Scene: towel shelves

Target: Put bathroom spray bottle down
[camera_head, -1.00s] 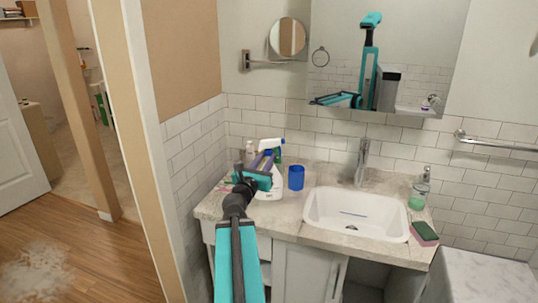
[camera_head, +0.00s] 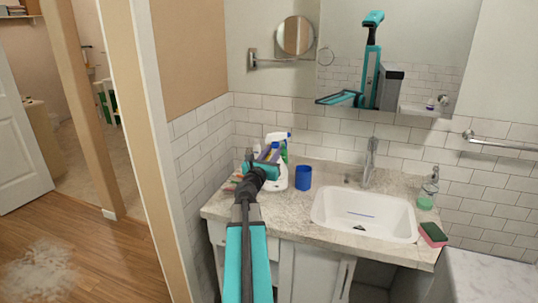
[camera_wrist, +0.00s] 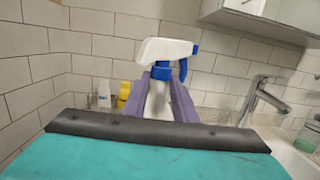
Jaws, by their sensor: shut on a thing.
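The spray bottle, with a white body (camera_head: 281,181) and a white head with a blue trigger, stands upright at the back left of the counter. In the wrist view its head (camera_wrist: 165,49) rises above my purple fingers. My gripper (camera_head: 269,155) is shut on the bottle, with a finger on each side below the head (camera_wrist: 167,85). My arm hides part of the bottle in the head view. The bottle's base is hidden in the wrist view, and I cannot tell for sure whether it touches the counter (camera_head: 325,249).
A blue cup (camera_head: 303,177) stands right of the bottle. The sink (camera_head: 320,208) and faucet (camera_head: 369,160) are farther right, with a soap dispenser (camera_head: 427,192) and sponge (camera_head: 433,234). A white bottle (camera_wrist: 104,94) and yellow bottle (camera_wrist: 124,93) stand behind, left of my gripper.

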